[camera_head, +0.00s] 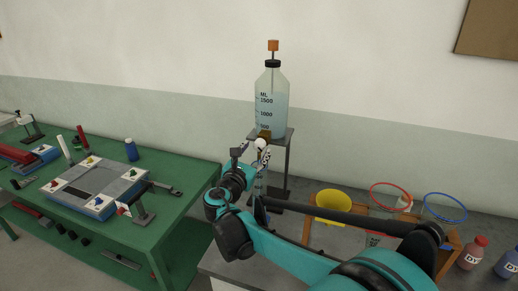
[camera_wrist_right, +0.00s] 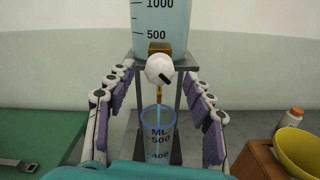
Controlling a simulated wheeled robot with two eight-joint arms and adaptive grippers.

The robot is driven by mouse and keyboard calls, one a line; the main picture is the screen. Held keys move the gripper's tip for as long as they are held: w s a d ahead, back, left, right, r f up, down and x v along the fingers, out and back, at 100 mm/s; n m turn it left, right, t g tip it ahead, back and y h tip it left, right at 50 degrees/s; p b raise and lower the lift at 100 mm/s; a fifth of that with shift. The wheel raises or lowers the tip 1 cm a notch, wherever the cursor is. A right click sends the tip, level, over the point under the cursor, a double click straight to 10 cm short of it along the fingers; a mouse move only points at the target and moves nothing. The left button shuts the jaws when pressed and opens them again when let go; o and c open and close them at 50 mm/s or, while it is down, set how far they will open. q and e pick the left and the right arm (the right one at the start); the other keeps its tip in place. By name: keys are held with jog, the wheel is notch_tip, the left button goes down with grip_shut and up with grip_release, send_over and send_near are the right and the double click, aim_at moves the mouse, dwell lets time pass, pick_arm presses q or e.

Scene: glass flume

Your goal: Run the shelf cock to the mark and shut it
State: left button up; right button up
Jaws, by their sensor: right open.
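The shelf cock shows in the right wrist view as a white round knob (camera_wrist_right: 160,69) with a slanted black bar, in front of a brass block and above a brass spout (camera_wrist_right: 158,94). It also shows in the head view (camera_head: 261,144). The bottle (camera_head: 272,88) of pale blue liquid stands upright above it. My left gripper is out of view.
The bottle rests on a grey stand (camera_head: 284,136). A green table (camera_head: 175,210) with apparatus stands to the left.

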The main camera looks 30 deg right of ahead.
aim_at(258, 147)
jog(key=shift+b+x, duration=0.35)
jog(key=shift+x, duration=1.55)
jog(key=c, duration=1.2)
jog(key=shift+o, duration=0.2)
jog(key=shift+m, duration=0.3)
jog(key=m+p, duration=0.1)
jog(key=m, duration=0.2)
jog(key=shift+p, duration=0.3)
jog(key=m+p, duration=0.1)
jog(key=m, duration=0.4)
jog(key=shift+f+m, duration=0.1)
jog(key=shift+m, duration=0.2)
